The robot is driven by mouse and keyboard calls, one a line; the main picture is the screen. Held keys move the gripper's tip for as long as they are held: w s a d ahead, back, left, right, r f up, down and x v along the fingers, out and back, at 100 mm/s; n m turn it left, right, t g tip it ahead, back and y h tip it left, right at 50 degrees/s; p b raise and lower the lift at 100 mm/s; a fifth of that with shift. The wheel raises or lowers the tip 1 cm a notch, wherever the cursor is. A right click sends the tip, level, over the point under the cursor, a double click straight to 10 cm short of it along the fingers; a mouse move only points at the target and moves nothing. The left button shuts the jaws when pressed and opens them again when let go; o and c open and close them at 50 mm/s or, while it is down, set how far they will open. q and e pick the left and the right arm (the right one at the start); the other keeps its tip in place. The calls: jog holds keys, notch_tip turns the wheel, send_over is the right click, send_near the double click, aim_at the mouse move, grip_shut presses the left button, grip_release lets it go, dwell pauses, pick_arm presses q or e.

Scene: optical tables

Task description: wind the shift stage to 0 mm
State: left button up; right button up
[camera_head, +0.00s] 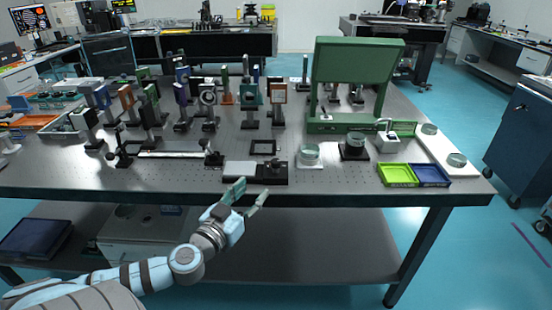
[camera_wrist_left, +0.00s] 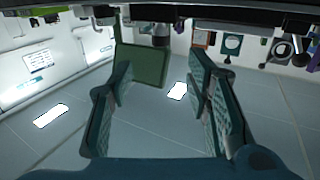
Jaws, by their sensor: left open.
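A low stage with a pale flat plate on a black base (camera_head: 240,170) lies at the table's front edge in the head view; it looks like the shift stage. A dark knob-like part (camera_head: 278,165) stands at its right end. Its scale and reading are too small to make out. My left gripper (camera_head: 251,190) is open and empty, just in front of and slightly below the stage, apart from it. In the left wrist view, which looks upside down, the open fingers (camera_wrist_left: 160,88) have nothing between them close up. My right gripper is not in view.
A long rail (camera_head: 180,154) lies left of the stage, and a small dark frame (camera_head: 263,147) behind it. A glass dish (camera_head: 309,155) and a black cylinder (camera_head: 354,147) stand to the right. Many mounted optics fill the back; a large green panel (camera_head: 357,62) rises behind.

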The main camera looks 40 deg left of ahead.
pick_arm(q)
send_near(274, 168)
jog(key=w, duration=0.5)
jog(key=w+a, duration=0.1)
jog(key=w, duration=0.2)
jog(key=w+a+p, duration=0.1)
jog(key=w, duration=0.2)
jog(key=shift+w+a+r, duration=0.1)
grip_shut()
